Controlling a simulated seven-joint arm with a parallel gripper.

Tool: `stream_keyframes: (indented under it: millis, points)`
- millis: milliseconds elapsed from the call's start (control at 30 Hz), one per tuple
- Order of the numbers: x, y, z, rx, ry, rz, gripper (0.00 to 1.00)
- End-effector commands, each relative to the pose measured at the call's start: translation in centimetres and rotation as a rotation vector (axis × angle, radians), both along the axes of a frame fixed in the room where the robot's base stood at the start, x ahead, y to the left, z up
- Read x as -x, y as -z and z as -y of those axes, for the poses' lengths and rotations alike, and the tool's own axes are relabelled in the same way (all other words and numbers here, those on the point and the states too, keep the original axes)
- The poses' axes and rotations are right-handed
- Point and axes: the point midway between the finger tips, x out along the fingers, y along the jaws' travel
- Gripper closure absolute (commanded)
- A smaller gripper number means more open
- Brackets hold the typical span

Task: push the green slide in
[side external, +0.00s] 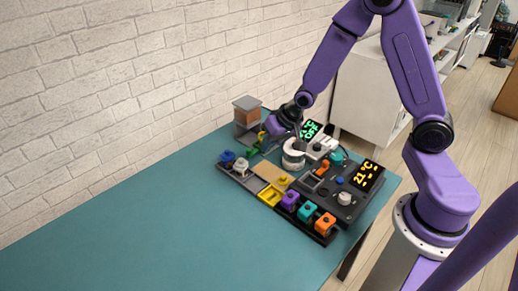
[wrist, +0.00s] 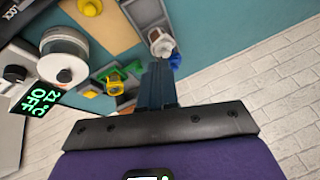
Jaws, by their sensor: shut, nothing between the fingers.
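The green slide shows as a small green piece (side external: 252,151) at the back of the console in the side external view, beside a yellow part. In the wrist view green (wrist: 135,67) shows beside a yellow piece (wrist: 115,86), left of my fingers. How far the slide is in, I cannot tell. My gripper (wrist: 160,66) is shut and empty, its dark fingers held together near the white knob (wrist: 160,42). In the side external view the purple gripper hangs over the back of the console, and its fingertips are hidden. I cannot tell whether it touches anything.
A round white dial (side external: 293,153) stands close to my gripper. A stacked grey and brown box (side external: 247,110) stands behind, near the brick wall. The teal table (side external: 130,240) is clear at front left.

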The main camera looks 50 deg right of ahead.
Motion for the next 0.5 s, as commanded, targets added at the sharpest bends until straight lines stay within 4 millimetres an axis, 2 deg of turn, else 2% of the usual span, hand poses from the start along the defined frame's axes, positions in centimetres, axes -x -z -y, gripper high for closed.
stream_keyframes:
  millis: [33, 200, 333, 500]
  points:
    - [-1.2, 1.2, 1.5, -0.022, 0.073, 0.011, 1.0]
    - [-4.0, 3.6, 5.6, -0.095, 0.267, 0.072, 1.0]
    - [-5.1, 4.8, 7.7, -0.131, 0.356, 0.105, 1.0]
    - [-5.6, 5.3, 8.7, -0.152, 0.404, 0.124, 1.0]
